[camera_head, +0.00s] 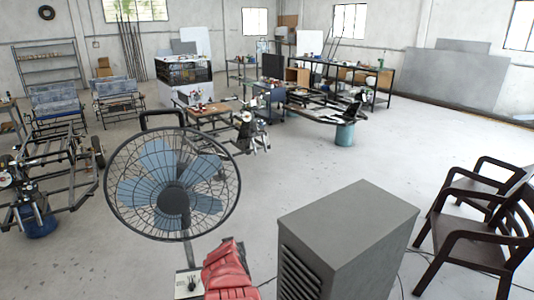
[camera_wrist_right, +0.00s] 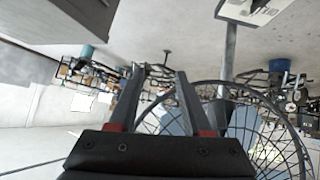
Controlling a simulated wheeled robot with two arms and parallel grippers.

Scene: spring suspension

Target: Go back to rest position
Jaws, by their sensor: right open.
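My right gripper (camera_wrist_right: 160,73) shows only in the right wrist view. The wrist view is turned over, with the floor at the top. A caged fan (camera_wrist_right: 268,130) lies behind and beside the finger on the right of that view. I cannot tell how far apart they are. Neither of my grippers shows in the head view, and my left gripper is in no view.
In the head view the pedestal fan (camera_head: 172,190) stands close in front, with a red object (camera_head: 230,272) beside its base. A grey cabinet (camera_head: 345,235) and dark armchairs (camera_head: 480,225) are at the right. Vehicle frames (camera_head: 55,165) stand farther back. Open floor lies behind the cabinet.

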